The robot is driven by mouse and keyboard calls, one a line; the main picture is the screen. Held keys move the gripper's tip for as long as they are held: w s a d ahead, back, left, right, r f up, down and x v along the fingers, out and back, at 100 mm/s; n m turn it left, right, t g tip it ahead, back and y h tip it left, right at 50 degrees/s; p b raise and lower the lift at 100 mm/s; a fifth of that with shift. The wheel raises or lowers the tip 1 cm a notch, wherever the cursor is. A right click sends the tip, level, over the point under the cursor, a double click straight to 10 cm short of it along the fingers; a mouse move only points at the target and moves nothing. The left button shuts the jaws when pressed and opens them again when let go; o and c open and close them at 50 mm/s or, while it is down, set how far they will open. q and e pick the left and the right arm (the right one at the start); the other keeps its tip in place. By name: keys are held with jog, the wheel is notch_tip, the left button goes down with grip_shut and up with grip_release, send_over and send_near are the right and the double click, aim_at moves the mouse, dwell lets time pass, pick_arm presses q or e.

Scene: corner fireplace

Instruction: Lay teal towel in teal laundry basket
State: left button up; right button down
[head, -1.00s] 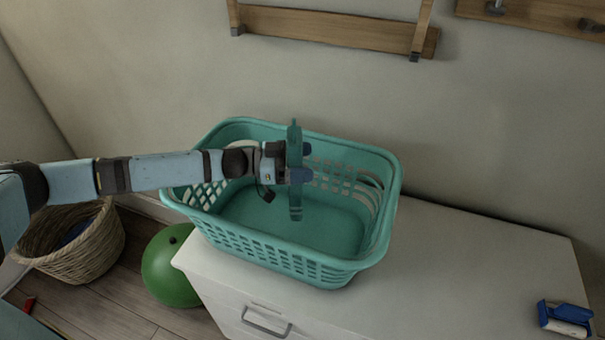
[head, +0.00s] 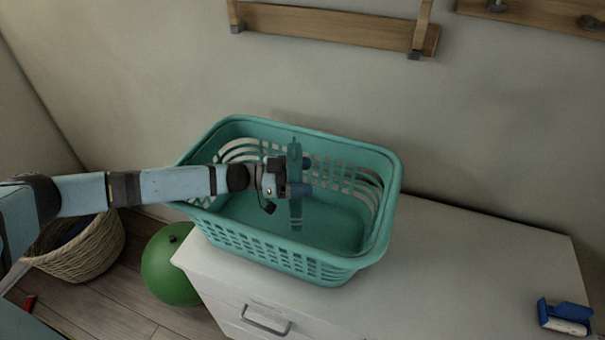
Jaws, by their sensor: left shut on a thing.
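The teal laundry basket (head: 300,262) stands upright on a white cabinet against the wall, and its inside looks empty apart from my gripper and the towel. My left gripper (head: 300,177) reaches in over the left rim and is shut on the teal towel (head: 295,210). The towel shows as a narrow upright strip, seen nearly edge-on, above and below the fingers. It is inside the basket's outline; I cannot tell whether its lower end touches the basket floor. My right gripper is not in view.
The white cabinet top (head: 470,265) is clear to the right, except for a blue and white item (head: 565,318) near its right edge. A green ball (head: 168,268) and a wicker basket (head: 85,252) are on the floor at left. A wooden rack (head: 330,27) hangs on the wall above.

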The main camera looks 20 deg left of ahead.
pick_arm(q)
jog(key=o, duration=1)
jog(key=shift+c, duration=0.2)
jog(key=shift+r+p, duration=0.3)
jog(key=shift+r, duration=0.6)
jog(key=p+v, duration=0.1)
jog(key=v, duration=0.6)
jog(key=shift+a+f, duration=0.15)
jog(key=shift+f, duration=0.05)
jog(key=shift+s, duration=0.1)
